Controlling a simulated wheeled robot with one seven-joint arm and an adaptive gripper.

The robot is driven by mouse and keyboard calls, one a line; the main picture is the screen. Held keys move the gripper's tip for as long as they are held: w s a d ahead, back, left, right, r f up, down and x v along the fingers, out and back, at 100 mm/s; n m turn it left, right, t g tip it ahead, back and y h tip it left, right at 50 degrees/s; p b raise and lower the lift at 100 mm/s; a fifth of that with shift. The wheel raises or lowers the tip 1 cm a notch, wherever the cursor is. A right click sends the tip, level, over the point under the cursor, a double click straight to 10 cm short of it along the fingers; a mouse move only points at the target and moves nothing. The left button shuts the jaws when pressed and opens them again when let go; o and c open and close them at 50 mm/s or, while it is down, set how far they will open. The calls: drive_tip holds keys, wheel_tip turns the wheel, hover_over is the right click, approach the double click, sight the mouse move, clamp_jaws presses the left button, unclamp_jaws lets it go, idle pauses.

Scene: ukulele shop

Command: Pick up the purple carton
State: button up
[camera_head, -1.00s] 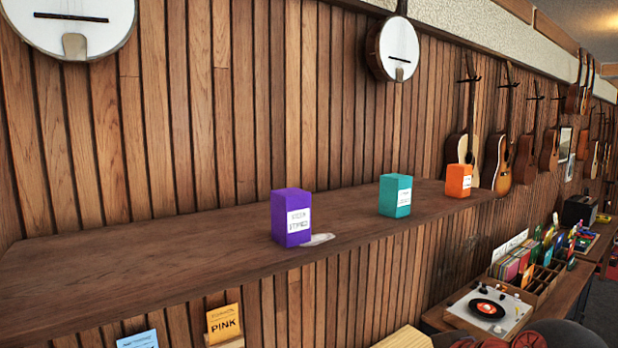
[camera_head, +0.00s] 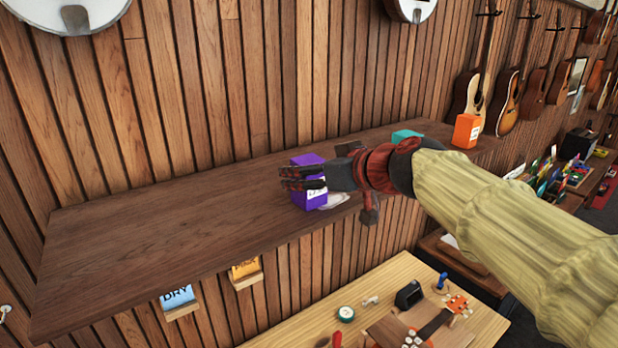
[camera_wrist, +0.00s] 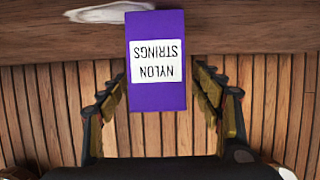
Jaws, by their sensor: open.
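The purple carton (camera_head: 304,170) stands upright on the wooden wall shelf, near its front edge. In the wrist view the carton (camera_wrist: 156,96) appears upside down, its white label reading "NYLON STRINGS". My gripper (camera_wrist: 160,92) is open, with one finger on each side of the carton's near end and gaps visible between fingers and carton. In the head view my gripper (camera_head: 303,180) overlaps the carton and hides part of it, so contact there cannot be told.
A pale, flat object (camera_head: 335,200) lies on the shelf (camera_head: 180,215) beside the carton. A teal carton (camera_head: 406,135), partly hidden by my arm, and an orange carton (camera_head: 467,131) stand farther right. The shelf's left part is clear. A workbench (camera_head: 385,285) is below.

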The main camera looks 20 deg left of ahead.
drive_tip(key=p+x, duration=0.1)
drive_tip(key=x, duration=0.3)
drive_tip(key=shift+w+a+f+p, duration=0.15)
drive_tip(key=shift+w+a+p, duration=0.1)
drive_tip(key=shift+w+p, duration=0.05)
drive_tip(key=shift+s+d, duration=0.1)
drive_tip(key=shift+c, duration=0.3)
drive_tip(key=c, duration=1.3)
